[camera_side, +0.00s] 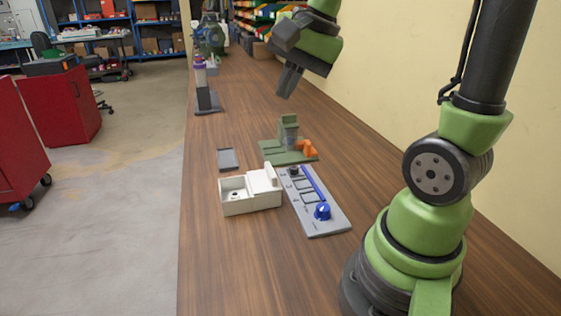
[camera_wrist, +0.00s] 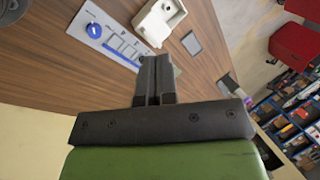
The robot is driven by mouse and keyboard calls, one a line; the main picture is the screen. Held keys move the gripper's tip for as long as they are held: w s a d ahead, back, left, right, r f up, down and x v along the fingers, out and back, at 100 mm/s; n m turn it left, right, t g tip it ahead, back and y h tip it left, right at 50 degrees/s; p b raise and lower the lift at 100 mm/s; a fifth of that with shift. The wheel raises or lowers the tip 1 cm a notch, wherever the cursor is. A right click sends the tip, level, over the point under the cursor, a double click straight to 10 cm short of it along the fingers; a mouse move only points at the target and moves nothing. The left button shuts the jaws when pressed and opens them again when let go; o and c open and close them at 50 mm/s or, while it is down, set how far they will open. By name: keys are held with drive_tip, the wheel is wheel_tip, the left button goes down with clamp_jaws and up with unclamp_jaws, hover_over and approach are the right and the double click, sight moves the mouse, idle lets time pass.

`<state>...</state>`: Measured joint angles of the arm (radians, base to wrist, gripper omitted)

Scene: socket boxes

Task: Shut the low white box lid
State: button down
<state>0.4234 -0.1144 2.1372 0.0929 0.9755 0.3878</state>
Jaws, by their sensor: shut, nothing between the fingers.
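The low white box (camera_side: 235,209) sits on the wooden table, left of the grey panel. Its left compartment is open at the top, with a small dark spot inside. A raised white piece, seemingly the lid (camera_side: 270,176), stands up at its right part; I cannot tell its exact angle. In the wrist view the box (camera_wrist: 160,20) is at the top, beyond the fingertips. My gripper (camera_side: 287,84) is high above the table, behind the box and apart from it. Its fingers (camera_wrist: 155,62) are shut and empty.
A grey panel (camera_side: 327,225) with a blue knob (camera_side: 322,211) and blue bar lies right of the box. Behind stands a green fixture (camera_side: 289,135) with an orange part (camera_side: 306,148). The table front-left is clear.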

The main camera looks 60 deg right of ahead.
sight(250, 182)
drive_tip(key=w+d+f+m+g+y, duration=0.1)
drive_tip(key=d+f+m+y, duration=0.1)
drive_tip(key=d+f+m, duration=1.2)
drive_tip(key=shift+n, duration=0.8)
drive_tip(key=x, duration=0.2)
drive_tip(key=d+x, duration=0.1)
drive_tip(key=x, duration=0.5)
drive_tip(key=shift+w+d+f, duration=0.2)
drive_tip(key=shift+w, duration=0.1)
drive_tip(key=shift+w+a, duration=0.85)
drive_tip(key=shift+w, duration=0.1)
drive_tip(key=shift+w+a, duration=0.5)
drive_tip(key=shift+a, duration=0.05)
drive_tip(key=shift+w, duration=0.1)
drive_tip(key=w+a, duration=0.5)
drive_tip(key=shift+w+a, duration=0.25)
drive_tip(key=shift+a, duration=0.05)
